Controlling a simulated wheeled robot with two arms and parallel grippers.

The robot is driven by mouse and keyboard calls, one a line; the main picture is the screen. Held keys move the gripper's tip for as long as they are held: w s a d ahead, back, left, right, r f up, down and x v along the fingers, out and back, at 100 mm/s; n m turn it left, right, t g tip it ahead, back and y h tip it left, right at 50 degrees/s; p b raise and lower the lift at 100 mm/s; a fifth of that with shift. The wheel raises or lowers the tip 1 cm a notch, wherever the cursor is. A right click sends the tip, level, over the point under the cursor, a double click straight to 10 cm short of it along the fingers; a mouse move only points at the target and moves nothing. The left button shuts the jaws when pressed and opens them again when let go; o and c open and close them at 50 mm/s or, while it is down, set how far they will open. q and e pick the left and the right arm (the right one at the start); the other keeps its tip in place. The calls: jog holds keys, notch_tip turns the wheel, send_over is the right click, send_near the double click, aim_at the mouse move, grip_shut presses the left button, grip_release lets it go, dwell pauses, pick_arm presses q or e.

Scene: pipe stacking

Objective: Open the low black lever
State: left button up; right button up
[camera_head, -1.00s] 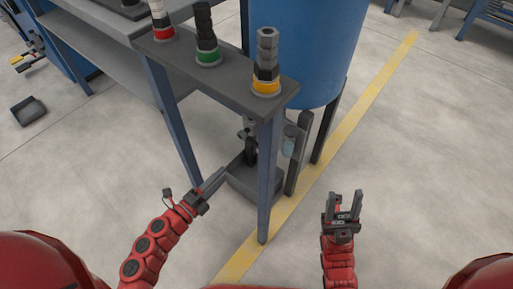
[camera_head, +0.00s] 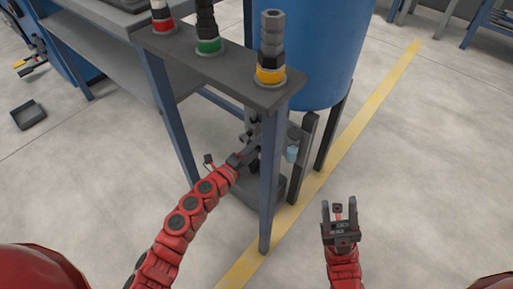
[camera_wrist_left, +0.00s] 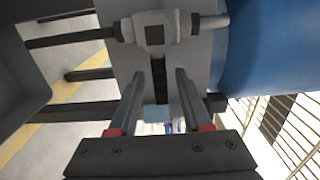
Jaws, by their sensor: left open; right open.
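A dark part that looks like the low black lever (camera_head: 254,166) sits under the small shelf, beside the blue leg, mostly hidden by my left gripper. In the left wrist view, a black ridged strip, likely this lever (camera_wrist_left: 160,82), hangs below a grey fitting (camera_wrist_left: 153,32) on a horizontal pipe. My left gripper (camera_head: 256,146) reaches in under the shelf; in the left wrist view its open fingers (camera_wrist_left: 158,88) stand either side of the strip. I cannot tell whether they touch it. My right gripper (camera_head: 338,212) is open and empty over the floor.
The shelf (camera_head: 232,82) carries fittings with red, green and yellow rings. A blue leg (camera_head: 269,190) stands just right of my left gripper. A blue tank (camera_head: 315,50) is behind, with a light-blue cup (camera_head: 292,153) below.

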pick_arm(q)
grip_shut()
dwell(1.4)
